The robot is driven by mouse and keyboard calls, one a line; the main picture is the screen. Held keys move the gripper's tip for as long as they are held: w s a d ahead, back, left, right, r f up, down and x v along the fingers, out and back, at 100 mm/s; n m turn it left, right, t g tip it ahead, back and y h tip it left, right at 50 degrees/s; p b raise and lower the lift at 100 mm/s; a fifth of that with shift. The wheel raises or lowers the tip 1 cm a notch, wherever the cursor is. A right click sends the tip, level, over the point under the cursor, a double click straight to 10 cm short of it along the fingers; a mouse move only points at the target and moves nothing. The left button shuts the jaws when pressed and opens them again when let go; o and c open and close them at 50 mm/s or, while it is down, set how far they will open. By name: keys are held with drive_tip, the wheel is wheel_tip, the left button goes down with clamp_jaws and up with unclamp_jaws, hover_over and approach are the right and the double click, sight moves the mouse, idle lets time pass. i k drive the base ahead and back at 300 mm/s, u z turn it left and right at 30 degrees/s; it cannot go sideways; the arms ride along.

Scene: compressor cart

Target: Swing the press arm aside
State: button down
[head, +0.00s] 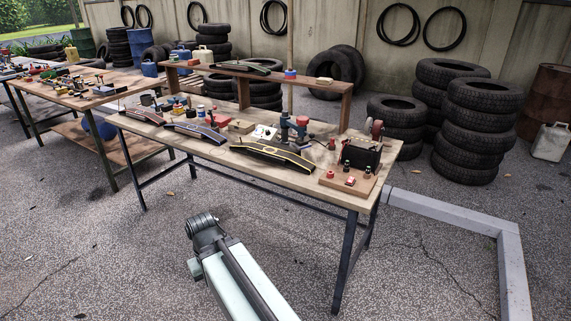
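A small blue press-like device (285,128) with a red part stands on the near wooden workbench (330,192), right of its middle. It is too small in view to make out a press arm or its angle with certainty. A black box-shaped device (361,152) with a reddish handle or wheel stands to its right, near the bench's right end. My arm reaches up from the bottom of the view, in front of the bench and apart from it. No gripper fingers can be made out.
Dark curved pieces (262,152) lie along the bench's front. A small board (347,182) with red knobs is at the right corner. A raised shelf (335,88) runs along the back. A second bench (75,90) is at left. Open gravel lies in front; a concrete curb (440,208) is at right.

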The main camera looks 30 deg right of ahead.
sight(302, 131)
drive_tip(key=k, duration=0.3)
drive_tip(key=u, duration=0.55)
drive_tip(key=i, duration=1.2)
drive_tip(key=u, duration=0.15)
